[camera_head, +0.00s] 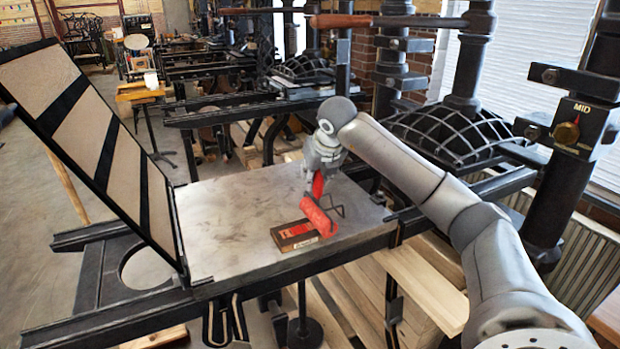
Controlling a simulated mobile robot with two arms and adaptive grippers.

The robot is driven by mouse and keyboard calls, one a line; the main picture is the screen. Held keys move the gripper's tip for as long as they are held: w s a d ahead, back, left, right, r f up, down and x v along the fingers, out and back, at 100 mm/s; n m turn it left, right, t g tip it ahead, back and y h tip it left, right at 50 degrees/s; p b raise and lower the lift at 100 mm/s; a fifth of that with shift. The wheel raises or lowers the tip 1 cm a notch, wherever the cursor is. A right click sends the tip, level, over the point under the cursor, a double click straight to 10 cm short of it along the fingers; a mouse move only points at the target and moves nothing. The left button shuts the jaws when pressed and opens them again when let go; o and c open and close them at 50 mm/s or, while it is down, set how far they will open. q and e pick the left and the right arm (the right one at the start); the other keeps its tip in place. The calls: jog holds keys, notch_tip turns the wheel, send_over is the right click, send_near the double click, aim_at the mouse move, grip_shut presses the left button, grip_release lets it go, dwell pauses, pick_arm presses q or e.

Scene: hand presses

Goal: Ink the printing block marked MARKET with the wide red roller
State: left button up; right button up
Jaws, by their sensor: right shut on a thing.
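My right gripper (321,168) comes in from the right over the press bed and is shut on the handle of the red roller (318,217). The roller's red cylinder is at the right end of a small printing block (294,236), touching it or just above it; I cannot tell which. The block has brown sides, a partly red top and a small pale label on its front edge. The label is too small to read. The block lies on the grey metal press bed (225,215) near its front edge. My left gripper is not in view.
A raised frame with tan panels (95,130) stands tilted at the bed's left. A black press column with a dial marked MID (573,130) stands at the right. A wooden-handled bar (340,21) crosses above. The bed's left part is clear.

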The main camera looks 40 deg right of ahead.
jog(key=shift+w+a+p, duration=0.8)
jog(key=shift+w+a, duration=0.4)
jog(key=shift+a, duration=3.85)
jog(key=shift+s+d+f+b, duration=0.1)
jog(key=shift+s+d+b, duration=0.25)
jog(key=shift+d, duration=1.1)
jog(key=shift+s+d+r+b, duration=0.1)
jog(key=shift+s+d+b, duration=0.2)
jog(key=shift+d, duration=1.1)
jog(key=shift+s+d+f+b, duration=0.1)
jog(key=shift+s+d+b, duration=0.25)
jog(key=shift+d, duration=1.1)
jog(key=shift+s+d, duration=0.2)
jog(key=shift+d, duration=0.5)
jog(key=w+a+p, duration=0.1)
jog(key=w+a, duration=0.1)
jog(key=a, duration=0.8)
jog(key=shift+w, duration=0.2)
jog(key=shift+p, duration=0.3)
